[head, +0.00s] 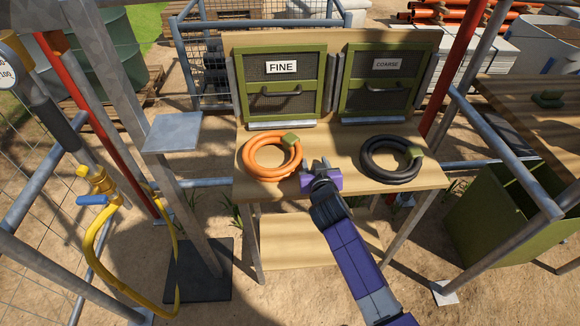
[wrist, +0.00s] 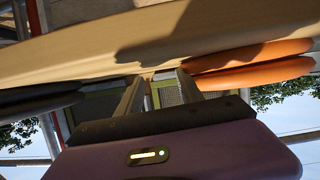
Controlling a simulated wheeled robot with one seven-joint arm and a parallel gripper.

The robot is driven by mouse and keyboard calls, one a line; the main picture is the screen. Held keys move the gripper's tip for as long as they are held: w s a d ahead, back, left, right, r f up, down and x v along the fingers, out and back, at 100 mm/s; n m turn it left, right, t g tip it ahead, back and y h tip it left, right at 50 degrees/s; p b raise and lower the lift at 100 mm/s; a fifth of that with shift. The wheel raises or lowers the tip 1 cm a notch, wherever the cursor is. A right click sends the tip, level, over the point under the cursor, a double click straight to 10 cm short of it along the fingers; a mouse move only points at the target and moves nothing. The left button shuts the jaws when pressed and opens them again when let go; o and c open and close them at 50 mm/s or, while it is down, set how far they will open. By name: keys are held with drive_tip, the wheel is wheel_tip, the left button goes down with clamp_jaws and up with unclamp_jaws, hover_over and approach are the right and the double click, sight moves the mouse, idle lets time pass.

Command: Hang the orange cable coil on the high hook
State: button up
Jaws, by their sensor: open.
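The orange cable coil (head: 258,172) lies flat at the left of a wooden bench, with a green block on its upper right part. It also shows at the upper right of the wrist view (wrist: 250,75). My gripper (head: 317,165) is just right of the orange coil, between it and the black coil, at the bench's front part. Its two fingers are apart with nothing between them, also in the wrist view (wrist: 158,88). I cannot make out the high hook in either view.
A black coil (head: 367,165) lies on the bench (head: 335,148) to the right. Green panels marked FINE (head: 282,67) and COARSE (head: 387,64) stand behind. A post with a grey plate (head: 172,132) and a yellow hose (head: 92,250) are at the left. A green bin (head: 500,225) is right.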

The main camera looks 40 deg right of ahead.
drive_tip(key=p+v, duration=0.4)
drive_tip(key=v, duration=0.5)
drive_tip(key=shift+w+r, duration=0.1)
